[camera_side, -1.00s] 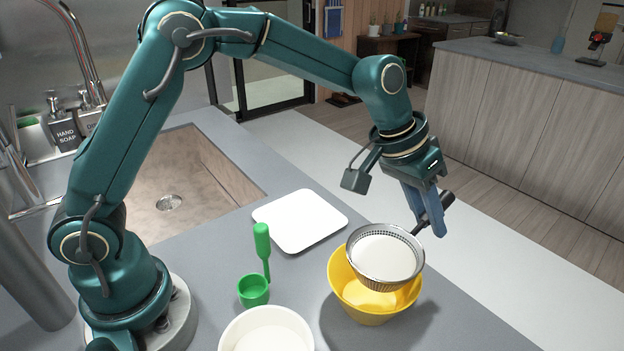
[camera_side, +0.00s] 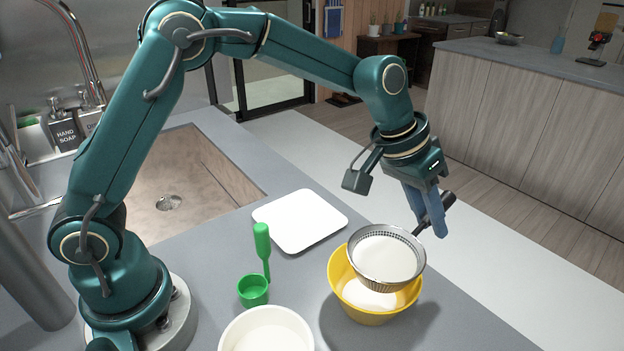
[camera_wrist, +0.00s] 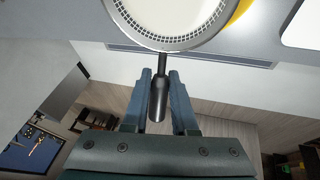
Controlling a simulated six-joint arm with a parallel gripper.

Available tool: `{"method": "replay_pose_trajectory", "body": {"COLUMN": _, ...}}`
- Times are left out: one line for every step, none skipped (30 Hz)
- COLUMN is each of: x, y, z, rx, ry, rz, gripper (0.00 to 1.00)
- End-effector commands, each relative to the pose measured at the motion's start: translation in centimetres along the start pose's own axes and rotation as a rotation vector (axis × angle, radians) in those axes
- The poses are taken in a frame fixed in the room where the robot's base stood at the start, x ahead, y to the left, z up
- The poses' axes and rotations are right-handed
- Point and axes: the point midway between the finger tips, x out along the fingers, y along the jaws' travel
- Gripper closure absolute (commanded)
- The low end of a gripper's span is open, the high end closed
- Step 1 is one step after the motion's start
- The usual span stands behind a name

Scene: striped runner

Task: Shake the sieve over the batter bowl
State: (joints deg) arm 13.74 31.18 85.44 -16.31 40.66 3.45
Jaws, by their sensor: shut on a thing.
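My gripper (camera_side: 427,212) is shut on the black handle (camera_side: 447,199) of the sieve, seen also between the fingers in the wrist view (camera_wrist: 158,98). The round metal sieve (camera_side: 418,262) hangs over the yellow batter bowl (camera_side: 345,297) and holds white powder (camera_side: 385,258). The sieve's rim and mesh fill the top of the wrist view (camera_wrist: 135,35). White material (camera_side: 368,294) shows inside the bowl below the sieve. The sieve hides the back of the bowl, and I cannot tell whether they touch.
A green scoop (camera_side: 253,290) with an upright handle stands left of the bowl. A white tub (camera_side: 232,330) is at the front edge of the picture. A white board (camera_side: 300,220) lies behind. A sink (camera_side: 195,170) is at the left. The counter edge runs along the right.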

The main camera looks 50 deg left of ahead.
Motion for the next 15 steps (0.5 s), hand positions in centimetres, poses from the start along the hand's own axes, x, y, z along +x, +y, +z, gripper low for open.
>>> {"method": "replay_pose_trajectory", "body": {"x": 0.0, "y": 0.0, "z": 0.0, "rx": 0.000, "ry": 0.001, "rz": 0.000, "gripper": 1.00}}
{"method": "replay_pose_trajectory", "body": {"x": 0.0, "y": 0.0, "z": 0.0, "rx": 0.000, "ry": 0.001, "rz": 0.000, "gripper": 1.00}}
{"method": "replay_pose_trajectory", "body": {"x": 0.0, "y": 0.0, "z": 0.0, "rx": 0.000, "ry": 0.001, "rz": 0.000, "gripper": 1.00}}
{"method": "replay_pose_trajectory", "body": {"x": 0.0, "y": 0.0, "z": 0.0, "rx": 0.000, "ry": 0.001, "rz": 0.000, "gripper": 1.00}}
{"method": "replay_pose_trajectory", "body": {"x": 0.0, "y": 0.0, "z": 0.0, "rx": 0.000, "ry": 0.001, "rz": 0.000, "gripper": 1.00}}
{"method": "replay_pose_trajectory", "body": {"x": -0.1, "y": -0.1, "z": 0.0, "rx": -0.001, "ry": 0.000, "rz": 0.000, "gripper": 1.00}}
{"method": "replay_pose_trajectory", "body": {"x": -0.1, "y": -0.3, "z": 0.0, "rx": -0.001, "ry": 0.000, "rz": -0.001, "gripper": 1.00}}
{"method": "replay_pose_trajectory", "body": {"x": -0.1, "y": -0.5, "z": 0.0, "rx": -0.002, "ry": 0.000, "rz": -0.001, "gripper": 1.00}}
{"method": "replay_pose_trajectory", "body": {"x": -0.2, "y": -0.9, "z": 0.0, "rx": -0.002, "ry": 0.000, "rz": -0.001, "gripper": 1.00}}
{"method": "replay_pose_trajectory", "body": {"x": -0.3, "y": -1.2, "z": 0.0, "rx": -0.003, "ry": 0.000, "rz": -0.002, "gripper": 1.00}}
{"method": "replay_pose_trajectory", "body": {"x": -0.4, "y": -1.4, "z": 0.0, "rx": -0.004, "ry": 0.000, "rz": -0.001, "gripper": 1.00}}
{"method": "replay_pose_trajectory", "body": {"x": -0.5, "y": -1.7, "z": 0.0, "rx": -0.003, "ry": 0.000, "rz": -0.001, "gripper": 1.00}}
{"method": "replay_pose_trajectory", "body": {"x": -0.6, "y": -1.9, "z": 0.0, "rx": -0.003, "ry": 0.000, "rz": -0.001, "gripper": 1.00}}
{"method": "replay_pose_trajectory", "body": {"x": -0.6, "y": -2.1, "z": 0.0, "rx": -0.003, "ry": 0.001, "rz": -0.001, "gripper": 1.00}}
{"method": "replay_pose_trajectory", "body": {"x": -0.6, "y": -2.3, "z": 0.0, "rx": -0.001, "ry": 0.001, "rz": -0.001, "gripper": 1.00}}
